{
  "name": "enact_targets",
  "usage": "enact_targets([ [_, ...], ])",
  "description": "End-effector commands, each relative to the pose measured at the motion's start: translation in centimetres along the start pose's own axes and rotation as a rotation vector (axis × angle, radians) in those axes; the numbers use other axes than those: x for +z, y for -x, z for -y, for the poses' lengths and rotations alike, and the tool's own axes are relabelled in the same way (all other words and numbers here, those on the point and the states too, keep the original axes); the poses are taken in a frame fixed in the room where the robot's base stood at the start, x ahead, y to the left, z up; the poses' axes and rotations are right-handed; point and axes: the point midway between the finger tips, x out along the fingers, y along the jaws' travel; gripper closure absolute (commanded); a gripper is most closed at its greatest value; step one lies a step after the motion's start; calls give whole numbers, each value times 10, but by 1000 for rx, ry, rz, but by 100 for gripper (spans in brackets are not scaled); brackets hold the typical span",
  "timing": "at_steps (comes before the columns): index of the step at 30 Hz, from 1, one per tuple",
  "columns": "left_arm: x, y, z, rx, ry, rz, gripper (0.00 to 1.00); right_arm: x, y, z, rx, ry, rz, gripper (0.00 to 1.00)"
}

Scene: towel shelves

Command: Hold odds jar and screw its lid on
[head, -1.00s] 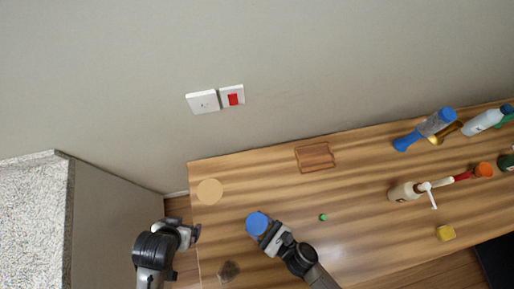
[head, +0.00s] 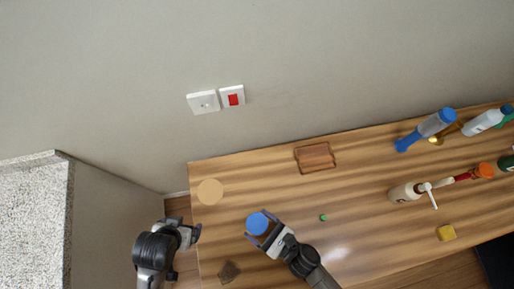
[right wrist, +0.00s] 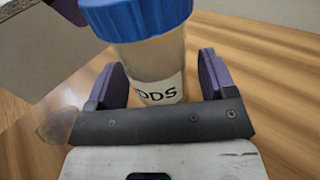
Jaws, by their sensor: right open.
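The odds jar is a clear jar with a dark-lettered white label, seen in the right wrist view (right wrist: 160,80). Its blue lid (head: 257,223) sits on top of it and also shows in the right wrist view (right wrist: 138,14). The jar stands on the left part of the wooden table. My right gripper (head: 262,229) is open, with one finger on each side of the jar, and gaps show beside it. My left gripper (head: 184,231) is off the table's left edge, away from the jar; its finger gap is unclear.
A tan disc (head: 209,191) lies behind the jar, and a brown square piece (head: 229,271) in front-left. A small green cap (head: 323,217) and a brown tray (head: 316,157) are to the right. A pump bottle (head: 404,192), a yellow block (head: 446,233) and several bottles fill the far right.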

Motion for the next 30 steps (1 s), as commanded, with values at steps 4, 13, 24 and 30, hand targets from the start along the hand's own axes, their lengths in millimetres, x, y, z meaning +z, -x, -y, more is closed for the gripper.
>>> enact_targets([
  [4, 2, -6, 0, -1, 0, 0, 8, -3, 28, -1, 1, -2, -5, 23],
  [13, 5, -15, 2, -5, -7, 2, 8, -3, 82, -1, 1, -2, -4, 23],
  [24, 7, -19, 4, -11, -13, 4, 8, -1, 111, 0, 2, 0, -1, 23],
  [30, 7, -19, 3, -9, -11, 3, 8, -1, 113, 0, 1, 1, -1, 23],
])
